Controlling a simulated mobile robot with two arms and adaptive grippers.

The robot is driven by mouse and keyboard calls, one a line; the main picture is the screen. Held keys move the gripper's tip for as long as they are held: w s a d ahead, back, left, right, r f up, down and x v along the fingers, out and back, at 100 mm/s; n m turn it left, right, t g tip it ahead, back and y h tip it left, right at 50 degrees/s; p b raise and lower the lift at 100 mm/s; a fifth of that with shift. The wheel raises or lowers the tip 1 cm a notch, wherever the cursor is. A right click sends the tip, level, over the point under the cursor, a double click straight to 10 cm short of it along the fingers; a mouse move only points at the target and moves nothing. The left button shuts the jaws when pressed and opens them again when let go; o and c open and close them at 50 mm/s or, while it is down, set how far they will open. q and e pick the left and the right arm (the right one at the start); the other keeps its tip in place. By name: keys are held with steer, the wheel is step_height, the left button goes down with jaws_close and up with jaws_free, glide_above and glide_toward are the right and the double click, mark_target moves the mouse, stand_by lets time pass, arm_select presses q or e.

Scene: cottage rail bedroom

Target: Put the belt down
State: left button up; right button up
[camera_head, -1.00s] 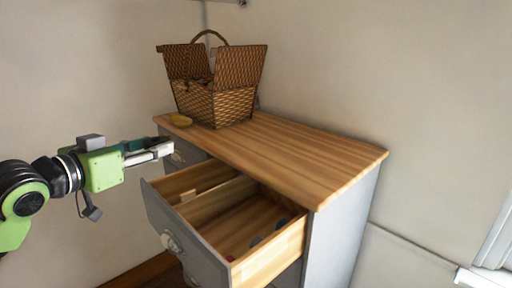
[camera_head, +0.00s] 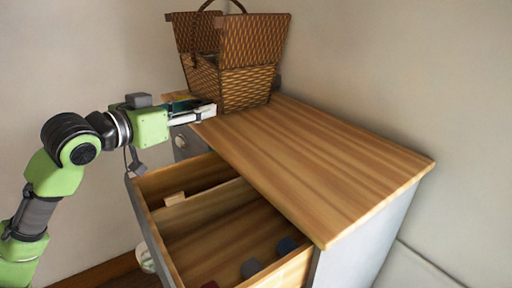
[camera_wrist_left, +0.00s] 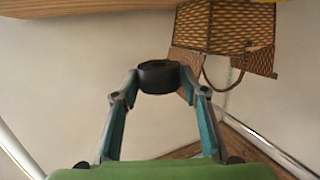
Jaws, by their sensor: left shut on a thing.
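My left gripper (camera_head: 205,112) is shut on a dark, round, rolled belt (camera_wrist_left: 158,76), which shows between the fingertips in the left wrist view. In the head view the gripper is at the far left corner of the dresser top (camera_head: 310,150), just in front of the wicker basket (camera_head: 245,88). The belt cannot be made out there. The basket also shows in the left wrist view (camera_wrist_left: 212,25), upside down. My right gripper is not in view.
The dresser's top drawer is pulled open. Inside it are a wooden divider (camera_head: 195,208), a small light block (camera_head: 174,198) and dark blue items (camera_head: 287,246) near the front. The middle and right of the dresser top are bare.

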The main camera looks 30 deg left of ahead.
arm_select(q)
steer(key=shift+w+f, duration=0.1)
steer(key=shift+w, duration=0.15)
steer(key=w+d+f+p, duration=0.2)
steer(key=w+d, duration=0.1)
steer(key=w, duration=0.2)
steer(key=p, duration=0.3)
glide_above(253, 151)
steer(key=s, duration=0.1)
steer(key=f, duration=0.6)
steer(key=shift+s+a+f, duration=0.1)
steer(key=shift+a, duration=0.3)
steer(key=shift+f, duration=0.25)
steer(key=f, duration=0.1)
steer(key=w+f+p, duration=0.1)
steer(key=f+p, duration=0.1)
steer(key=shift+w+d+f, duration=0.15)
steer(key=shift+d, duration=0.2)
steer(key=shift+f+p, duration=0.2)
steer(key=shift+p, duration=0.15)
steer(key=shift+f, duration=0.1)
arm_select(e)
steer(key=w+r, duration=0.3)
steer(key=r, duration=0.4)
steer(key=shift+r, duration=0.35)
arm_select(q)
steer(key=shift+f, duration=0.1)
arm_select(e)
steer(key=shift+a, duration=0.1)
